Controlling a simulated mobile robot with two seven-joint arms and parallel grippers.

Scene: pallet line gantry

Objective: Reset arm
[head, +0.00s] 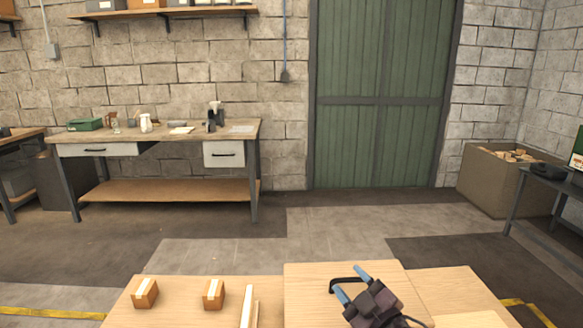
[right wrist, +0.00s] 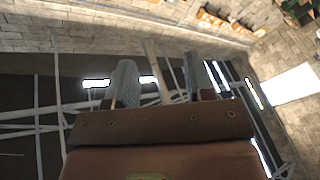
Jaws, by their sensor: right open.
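My right gripper (head: 351,281) is at the bottom of the head view, above the raised pale wood board (head: 305,285). Its two blue-grey fingers are apart, with nothing seen held between them. A black curved piece (head: 335,281) shows beside the fingers; I cannot tell whether they touch it. In the right wrist view the open fingers (right wrist: 160,80) show with the room behind them. My left gripper is in neither view.
Two small brown boxes (head: 145,293) (head: 213,294) with pale strips and an upright pale wood piece (head: 247,306) stand left on the wooden table (head: 180,316). A workbench (head: 160,139) stands at the back wall. A large bin (head: 490,180) is at right. Open floor lies between.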

